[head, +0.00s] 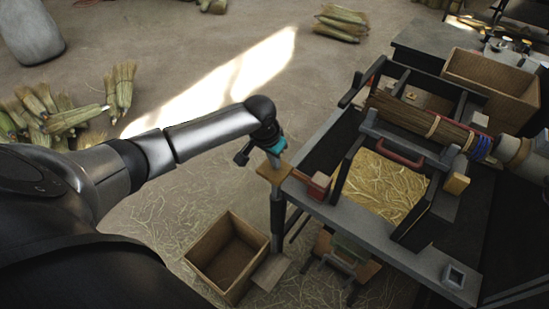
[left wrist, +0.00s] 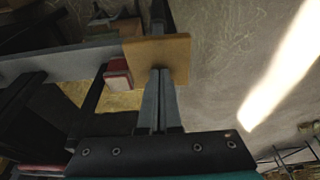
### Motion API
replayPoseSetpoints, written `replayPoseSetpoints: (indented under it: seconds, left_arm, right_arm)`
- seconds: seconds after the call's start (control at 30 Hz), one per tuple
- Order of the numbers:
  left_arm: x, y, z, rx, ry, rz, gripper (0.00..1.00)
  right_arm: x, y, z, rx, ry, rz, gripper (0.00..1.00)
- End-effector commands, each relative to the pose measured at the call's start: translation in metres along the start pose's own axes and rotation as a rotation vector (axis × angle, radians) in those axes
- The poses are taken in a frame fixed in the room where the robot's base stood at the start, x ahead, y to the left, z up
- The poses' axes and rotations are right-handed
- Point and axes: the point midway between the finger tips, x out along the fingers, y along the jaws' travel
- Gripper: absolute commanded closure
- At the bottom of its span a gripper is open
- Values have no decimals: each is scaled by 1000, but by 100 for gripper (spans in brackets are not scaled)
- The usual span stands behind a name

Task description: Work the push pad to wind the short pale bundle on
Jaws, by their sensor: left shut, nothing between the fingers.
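The push pad, a tan square plate (head: 272,173), sits at the left front corner of the winding bench on a grey post. It also shows in the left wrist view (left wrist: 178,47). My left gripper (head: 275,160) is shut and empty over the pad. In the left wrist view its paired fingertips (left wrist: 160,72) overlap the pad's near edge; I cannot tell whether they touch. A brown straw bundle (head: 415,118) with pale bands lies across the machine, its right end at the round winding head (head: 518,152). I cannot pick out a separate short pale bundle on it. My right gripper is not in view.
A red block (head: 319,185) sits just right of the pad. A straw-filled tray (head: 385,187) lies in the bench. An open wooden box (head: 228,255) stands on the floor below. Loose broom bundles (head: 60,115) lie at left.

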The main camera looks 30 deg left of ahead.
Motion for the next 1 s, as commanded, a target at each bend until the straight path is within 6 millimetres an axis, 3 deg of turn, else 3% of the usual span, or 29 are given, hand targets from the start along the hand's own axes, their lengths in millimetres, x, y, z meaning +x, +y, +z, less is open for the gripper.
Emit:
replayPoseSetpoints:
  seconds: [1.0]
  left_arm:
    - [38,1,12,1,-5,2,100]
  right_arm:
    - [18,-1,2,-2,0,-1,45]
